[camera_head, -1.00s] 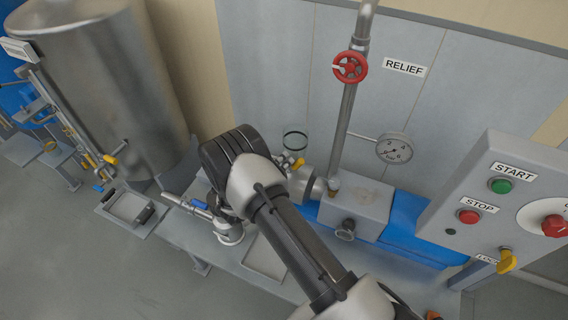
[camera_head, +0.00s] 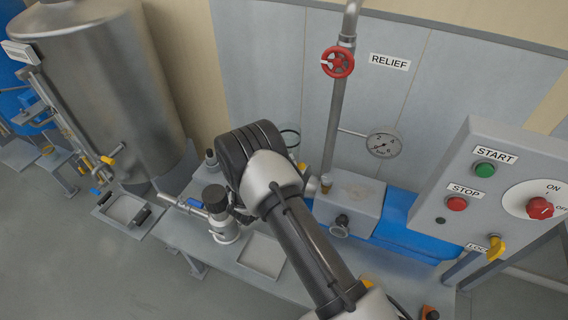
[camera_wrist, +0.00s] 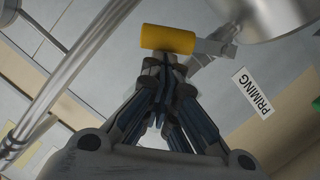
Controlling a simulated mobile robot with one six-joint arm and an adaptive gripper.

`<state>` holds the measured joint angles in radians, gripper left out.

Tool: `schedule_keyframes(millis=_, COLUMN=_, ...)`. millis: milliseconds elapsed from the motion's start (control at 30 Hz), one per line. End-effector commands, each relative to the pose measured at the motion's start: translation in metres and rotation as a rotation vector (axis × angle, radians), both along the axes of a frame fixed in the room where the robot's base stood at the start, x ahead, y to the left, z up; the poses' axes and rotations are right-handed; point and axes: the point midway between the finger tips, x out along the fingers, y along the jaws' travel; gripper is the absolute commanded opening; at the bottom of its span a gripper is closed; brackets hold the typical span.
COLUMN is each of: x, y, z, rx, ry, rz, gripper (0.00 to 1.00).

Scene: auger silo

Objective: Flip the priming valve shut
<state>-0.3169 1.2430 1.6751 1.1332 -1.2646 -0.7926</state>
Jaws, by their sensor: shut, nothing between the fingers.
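The priming valve's yellow handle (camera_wrist: 167,39) lies across the top of the wrist view, just beyond my fingertips. A grey metal stem (camera_wrist: 214,47) joins its right end. My gripper (camera_wrist: 165,66) is shut and empty, its fingertips right at the handle's lower edge; I cannot tell whether they touch it. A PRIMING label (camera_wrist: 253,92) is on the panel to the right. In the head view my arm and wrist hide the fingers and most of the valve; only a bit of yellow (camera_head: 302,167) shows just right of my wrist.
A control box (camera_head: 505,185) stands at the right. The steel silo (camera_head: 95,85) is at the left. A square tray (camera_head: 262,257) lies on the bench below my wrist.

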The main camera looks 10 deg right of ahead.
Motion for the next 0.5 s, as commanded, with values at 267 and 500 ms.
schedule_keyframes(millis=267, x=-0.011, y=-0.017, z=-0.013, rx=0.204, ry=-0.147, rz=-0.001, gripper=0.00)
schedule_keyframes(millis=500, x=-0.017, y=-0.025, z=-0.024, rx=0.265, ry=-0.192, rz=-0.001, gripper=0.00)
